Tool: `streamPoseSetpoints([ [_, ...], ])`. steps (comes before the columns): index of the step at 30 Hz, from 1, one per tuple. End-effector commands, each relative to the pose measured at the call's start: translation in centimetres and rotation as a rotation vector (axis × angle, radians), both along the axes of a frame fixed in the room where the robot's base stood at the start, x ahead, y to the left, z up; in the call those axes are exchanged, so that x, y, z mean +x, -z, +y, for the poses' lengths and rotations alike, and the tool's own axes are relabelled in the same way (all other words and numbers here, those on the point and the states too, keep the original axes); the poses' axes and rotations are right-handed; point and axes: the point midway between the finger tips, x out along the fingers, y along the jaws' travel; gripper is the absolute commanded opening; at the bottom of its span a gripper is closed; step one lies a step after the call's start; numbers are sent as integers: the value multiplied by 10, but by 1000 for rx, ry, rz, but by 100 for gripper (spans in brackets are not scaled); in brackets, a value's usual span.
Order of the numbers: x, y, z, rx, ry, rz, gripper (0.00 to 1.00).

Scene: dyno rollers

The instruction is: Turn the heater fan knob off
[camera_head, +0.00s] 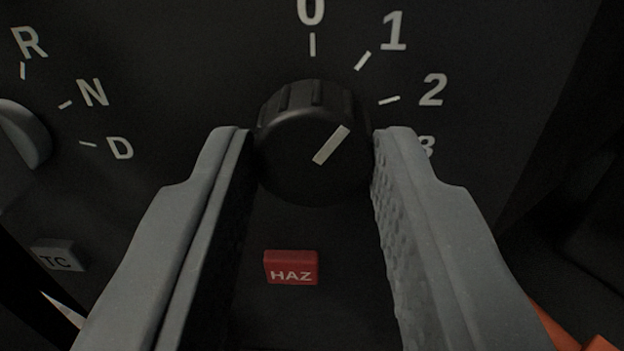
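The heater fan knob (300,165) is a round black ribbed knob in the upper middle of the head view. Its white pointer line slants up and to the right, toward the 1 mark. The marks 0, 1, 2 and 3 run clockwise from straight above the knob; the 3 is partly hidden by my right finger. My gripper (312,140) has its grey fingers on either side of the knob, spread about the knob's width. The fingertips look very close to the knob's sides; I cannot tell whether they touch it.
A red HAZ button (291,268) sits below the knob, between the fingers. At left are a grey selector knob (22,138) marked R, N, D and a grey TC button (58,256). The dark panel (200,60) is flat above the knob.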

Motion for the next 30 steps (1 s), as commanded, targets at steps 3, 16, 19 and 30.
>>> streamPoseSetpoints([
  [3, 0, 0, 7, -1, -2, 0, 7],
  [16, 0, -2, 1, -135, -3, 4, 7],
  [19, 0, -5, 1, -205, -2, -1, 7],
  [30, 0, -4, 2, -463, -5, -6, 7],
])
